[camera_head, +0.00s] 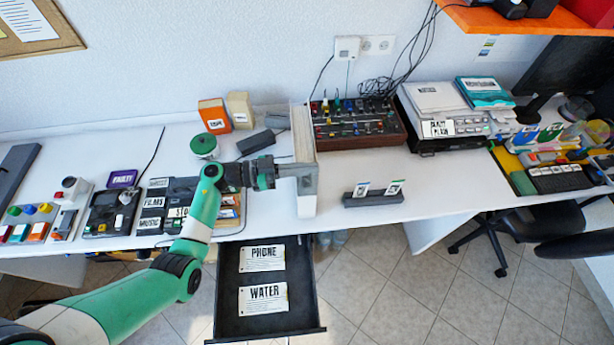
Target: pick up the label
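Two white labels lie flat in an open dark drawer below the table edge: one reads PHONE (262,258) and one reads WATER (263,298). The drawer (222,318) is pulled out. Other labels lie on the table at the left, reading FILMS (153,202) and MUSIC (149,224). My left gripper (306,186) is above the table, up and to the right of the drawer, pointing right beside a pale upright panel (302,130). Its fingers blend with the panel, so I cannot tell their opening or any contact. My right gripper is not in view.
A dark holder (373,199) with two small cards stands right of my gripper. A control box (352,125) and a printer (445,118) stand behind it. A green-lidded jar (204,146) and boxes stand left.

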